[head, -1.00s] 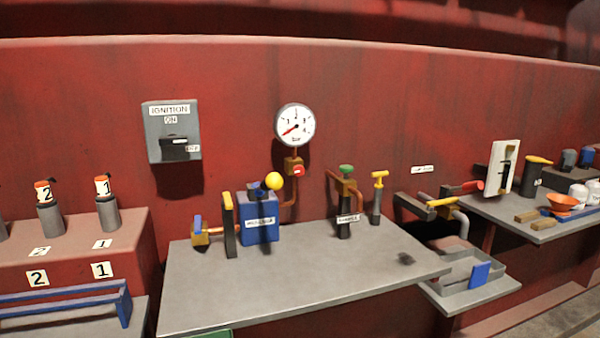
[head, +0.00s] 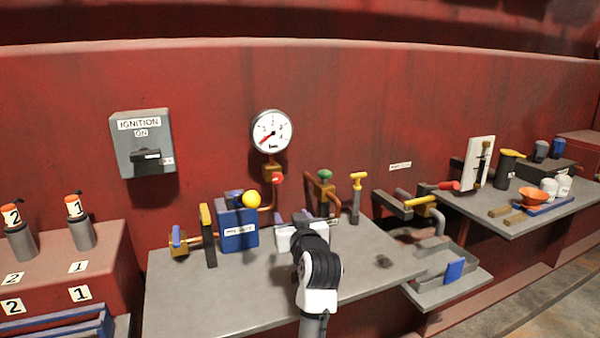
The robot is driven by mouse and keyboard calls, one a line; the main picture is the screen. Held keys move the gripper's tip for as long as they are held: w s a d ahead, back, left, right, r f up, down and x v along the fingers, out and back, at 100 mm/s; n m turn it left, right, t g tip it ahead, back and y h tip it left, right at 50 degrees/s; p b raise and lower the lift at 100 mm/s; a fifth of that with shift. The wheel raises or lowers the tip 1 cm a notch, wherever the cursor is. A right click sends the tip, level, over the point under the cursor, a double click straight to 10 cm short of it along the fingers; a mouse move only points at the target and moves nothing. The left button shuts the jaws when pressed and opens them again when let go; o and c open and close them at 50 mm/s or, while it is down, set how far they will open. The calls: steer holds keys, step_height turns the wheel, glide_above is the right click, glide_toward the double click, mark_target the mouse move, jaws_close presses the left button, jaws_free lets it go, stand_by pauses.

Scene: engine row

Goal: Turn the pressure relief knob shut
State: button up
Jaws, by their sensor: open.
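Several small knobs show in the head view, and I cannot read which one is the pressure relief knob. A red knob (head: 278,178) sits on the brass block under the pressure gauge (head: 271,132). A green knob (head: 325,174) tops a brass valve further right. A blue box (head: 238,232) with a hard-to-read label carries a dark blue piece and a yellow ball (head: 251,199). My gripper (head: 297,220) is open, over the grey bench, right of the blue box and below both knobs. It appears empty and apart from them; its fingertips are partly hidden behind my wrist.
The grey bench (head: 200,305) is mostly clear at its front. A yellow-topped T-handle (head: 357,195) stands right of the green knob. The ignition box (head: 142,143) hangs on the red wall.

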mark_target(278, 178)
steer(key=w+a+r+p, duration=0.1)
steer(key=w, duration=0.4)
steer(key=w+r+y+p, duration=0.1)
steer(key=w, duration=0.4)
steer(key=w+a+r+n+y+p, duration=0.1)
steer(key=w, duration=0.4)
steer(key=shift+a+r+p, duration=0.3)
steer(key=shift+a, duration=0.05)
steer(key=shift+x, duration=0.85)
steer(key=shift+f, duration=0.1)
steer(key=c, duration=0.9)
steer(key=shift+c, duration=0.2)
